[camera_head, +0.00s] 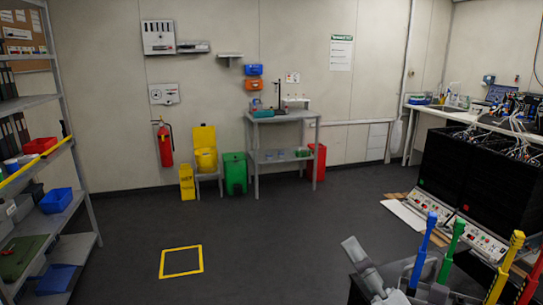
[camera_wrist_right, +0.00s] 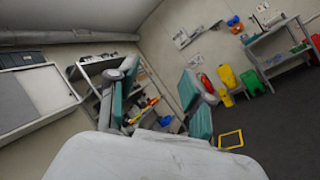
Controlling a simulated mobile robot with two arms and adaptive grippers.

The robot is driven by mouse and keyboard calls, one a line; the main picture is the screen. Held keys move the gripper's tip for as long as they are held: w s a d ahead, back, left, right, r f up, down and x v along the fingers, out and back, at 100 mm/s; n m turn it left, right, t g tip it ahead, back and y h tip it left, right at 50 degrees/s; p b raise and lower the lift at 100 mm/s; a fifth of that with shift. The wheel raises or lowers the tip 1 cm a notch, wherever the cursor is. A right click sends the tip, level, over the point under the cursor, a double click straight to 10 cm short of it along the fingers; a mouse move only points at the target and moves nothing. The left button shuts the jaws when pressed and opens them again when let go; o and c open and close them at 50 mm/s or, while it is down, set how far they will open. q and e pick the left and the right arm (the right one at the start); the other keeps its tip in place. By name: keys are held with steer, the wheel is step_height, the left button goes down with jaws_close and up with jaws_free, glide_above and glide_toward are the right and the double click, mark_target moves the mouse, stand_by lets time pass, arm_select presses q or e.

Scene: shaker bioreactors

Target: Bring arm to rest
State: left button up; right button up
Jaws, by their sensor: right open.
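My right gripper (camera_wrist_right: 160,88) fills the lower middle of the right wrist view. Its two fingers with teal pads stand wide apart, and nothing is between them. The wrist view is tilted, with shelves, wall and floor behind the fingers. In the head view a grey part of the right gripper (camera_head: 364,266) shows at the bottom, right of the middle, left of several coloured handles. The rest of the right arm is hidden or out of frame. My left gripper is in neither view.
Blue, green, yellow and red handles (camera_head: 455,250) stand close by at bottom right. Black units (camera_head: 485,178) stand behind them, by a white bench (camera_head: 470,117). A shelf rack (camera_head: 86,215) is at left. The floor around a yellow marked square (camera_head: 181,262) is clear.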

steer(key=s+d+f+m+g+h, duration=0.1)
steer(key=d+f+m+g+h, duration=0.25)
steer(key=f+m+h, duration=0.45)
steer(key=s+d+f+m+g+h, duration=0.2)
steer(key=d+f+m+h, duration=0.25)
steer(key=f+m, duration=0.6)
steer(key=s+a+f+m+g+y, duration=0.1)
steer(key=s+f+m+g+y, duration=0.1)
steer(key=s+f+m+g, duration=1.2)
steer(key=s+f+n+t+b, duration=0.15)
steer(key=s+f, duration=0.25)
steer(key=f, duration=1.2)
steer(key=s+f+n+b, duration=0.3)
steer(key=f, duration=1.3)
steer(key=s+d+f+g+b, duration=0.1)
steer(key=s+d+f+b, duration=0.1)
steer(key=s+f, duration=1.4)
step_height(320, 180, down, 3)
steer(key=shift+s+d+f+g, duration=0.1)
steer(key=shift+s+d+g, duration=0.05)
steer(key=shift+s+g, duration=0.15)
